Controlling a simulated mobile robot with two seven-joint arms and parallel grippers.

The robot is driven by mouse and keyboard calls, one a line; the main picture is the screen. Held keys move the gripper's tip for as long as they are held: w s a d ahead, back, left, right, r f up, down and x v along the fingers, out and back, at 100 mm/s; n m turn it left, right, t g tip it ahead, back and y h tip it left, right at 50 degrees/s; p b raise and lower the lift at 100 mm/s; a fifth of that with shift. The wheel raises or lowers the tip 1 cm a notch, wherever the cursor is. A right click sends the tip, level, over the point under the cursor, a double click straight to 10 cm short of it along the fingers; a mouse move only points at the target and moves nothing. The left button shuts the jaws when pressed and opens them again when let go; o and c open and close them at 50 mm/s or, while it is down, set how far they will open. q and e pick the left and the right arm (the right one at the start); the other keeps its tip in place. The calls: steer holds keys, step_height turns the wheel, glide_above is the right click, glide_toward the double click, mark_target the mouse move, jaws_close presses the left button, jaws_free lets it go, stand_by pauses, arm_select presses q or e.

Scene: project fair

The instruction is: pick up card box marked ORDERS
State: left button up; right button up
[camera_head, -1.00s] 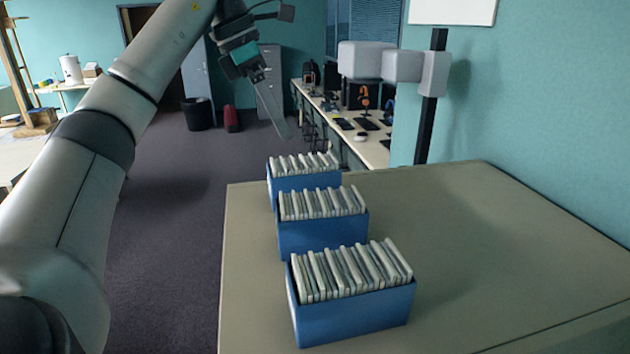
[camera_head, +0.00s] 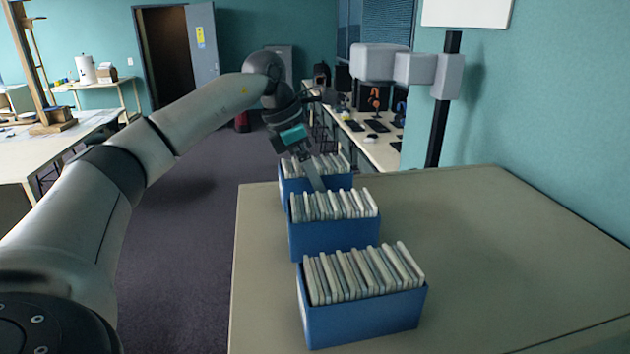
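Three blue card boxes filled with upright pale cards stand in a row along the table's left side: a near box (camera_head: 365,320), a middle box (camera_head: 335,239) and a far box (camera_head: 290,192). No ORDERS marking is readable on any of them. My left gripper (camera_head: 314,178) points down at the far box, its finger overlapping that box's cards and reaching toward the rear of the middle box. Whether it touches anything, and whether its fingers are apart, I cannot tell. The far box is partly hidden behind the gripper and the middle box. My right gripper is not in view.
The beige table (camera_head: 480,260) is bare to the right of the boxes. A teal wall with a dark post (camera_head: 440,110) bounds it behind. Open grey floor lies left of the table. A long desk (camera_head: 375,145) with keyboards and headphones stands beyond.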

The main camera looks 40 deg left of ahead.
arm_select(q)
steer(key=c, duration=1.5)
steer(key=shift+r, duration=0.15)
